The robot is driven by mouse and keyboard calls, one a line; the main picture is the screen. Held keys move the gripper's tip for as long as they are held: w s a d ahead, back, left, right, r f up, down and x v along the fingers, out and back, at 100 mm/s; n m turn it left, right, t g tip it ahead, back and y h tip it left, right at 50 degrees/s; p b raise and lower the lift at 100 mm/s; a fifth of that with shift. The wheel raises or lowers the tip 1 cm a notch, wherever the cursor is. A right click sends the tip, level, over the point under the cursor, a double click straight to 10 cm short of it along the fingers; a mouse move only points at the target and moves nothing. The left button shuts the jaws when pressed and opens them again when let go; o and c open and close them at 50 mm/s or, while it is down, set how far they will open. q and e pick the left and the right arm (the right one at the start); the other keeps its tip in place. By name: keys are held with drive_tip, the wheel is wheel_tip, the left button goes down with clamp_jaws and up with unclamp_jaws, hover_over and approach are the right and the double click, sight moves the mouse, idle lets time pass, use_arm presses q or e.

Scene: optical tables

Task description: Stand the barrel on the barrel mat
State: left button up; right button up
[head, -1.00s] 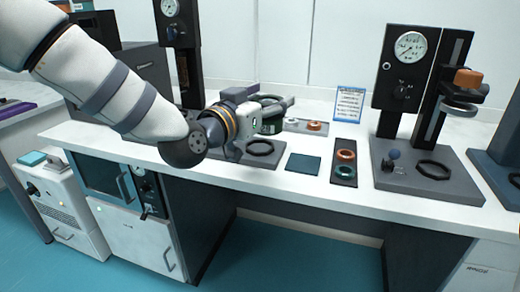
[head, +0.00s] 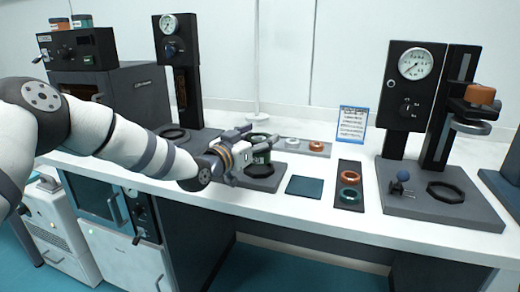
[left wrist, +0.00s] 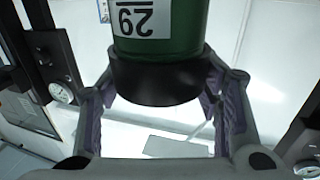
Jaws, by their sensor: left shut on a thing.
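The barrel (head: 262,157) is a dark green cylinder with black rims. In the left wrist view the barrel (left wrist: 160,45) shows a white label reading 29, upside down in that picture. My left gripper (head: 252,144) is shut on the barrel, holding it about upright above or just behind a grey base with a black ring (head: 260,170); I cannot tell whether it touches anything below. The purple-padded fingers (left wrist: 160,100) flank it in the wrist view. A flat teal square (head: 305,185), which looks like the barrel mat, lies bare to the right. My right gripper is out of view.
A dark tray (head: 348,198) holds an orange and a green ring. A gauge stand (head: 398,100) with a grey base is at right, another (head: 171,70) at back left.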

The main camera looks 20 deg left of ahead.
use_arm(q)
wheel_tip(320, 180, down, 2)
drive_tip(key=shift+f, duration=0.45)
drive_tip(key=shift+c, duration=0.8)
drive_tip(key=shift+r, duration=0.15)
clamp_jaws()
drive_tip(key=o, duration=1.8)
unclamp_jaws()
drive_tip(key=shift+f, duration=0.25)
